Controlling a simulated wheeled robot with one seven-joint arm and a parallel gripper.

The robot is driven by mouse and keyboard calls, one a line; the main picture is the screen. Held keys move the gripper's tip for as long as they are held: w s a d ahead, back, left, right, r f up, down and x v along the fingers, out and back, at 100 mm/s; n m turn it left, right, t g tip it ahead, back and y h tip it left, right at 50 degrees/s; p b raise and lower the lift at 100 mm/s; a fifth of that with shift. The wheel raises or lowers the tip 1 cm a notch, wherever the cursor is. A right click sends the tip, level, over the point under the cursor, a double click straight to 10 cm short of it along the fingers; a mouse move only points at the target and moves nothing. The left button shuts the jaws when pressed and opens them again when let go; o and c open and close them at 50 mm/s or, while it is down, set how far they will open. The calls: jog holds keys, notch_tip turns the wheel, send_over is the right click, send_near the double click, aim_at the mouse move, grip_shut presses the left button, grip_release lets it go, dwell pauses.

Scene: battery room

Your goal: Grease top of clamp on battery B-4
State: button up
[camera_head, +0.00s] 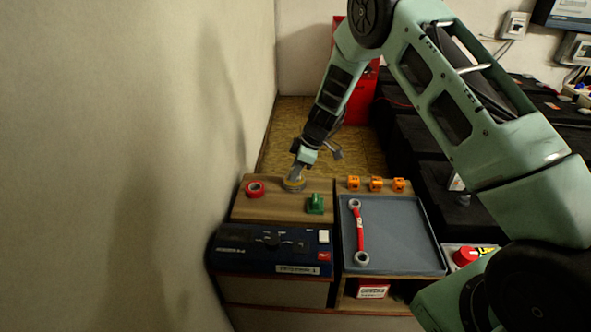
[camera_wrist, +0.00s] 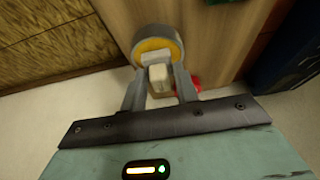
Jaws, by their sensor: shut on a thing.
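My gripper (camera_head: 299,167) points down over a round grey tin with a yellow inside (camera_head: 294,186) on the wooden worktop. In the wrist view my gripper (camera_wrist: 160,92) is shut on a small pale block-like tool (camera_wrist: 158,74), probably an applicator. Its far end reaches over the tin (camera_wrist: 172,35); I cannot tell whether it touches the yellow contents. Dark batteries (camera_head: 406,127) stand in rows at the right, partly hidden by my arm. I cannot make out which is B-4, nor its clamp.
A red tape roll (camera_head: 254,189) and a green object (camera_head: 315,204) flank the tin. Orange blocks (camera_head: 376,184) sit behind a grey tray (camera_head: 400,235) holding a red-handled wrench (camera_head: 359,232). A blue case (camera_head: 262,251) is in front; a wall is close on the left.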

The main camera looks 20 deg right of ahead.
jog(key=shift+f+b, duration=0.4)
jog(key=shift+b, duration=0.3)
dwell(2.0)
jog(key=shift+r, duration=0.1)
jog(key=shift+r+p, duration=1.55)
jog(key=shift+r, duration=1.9)
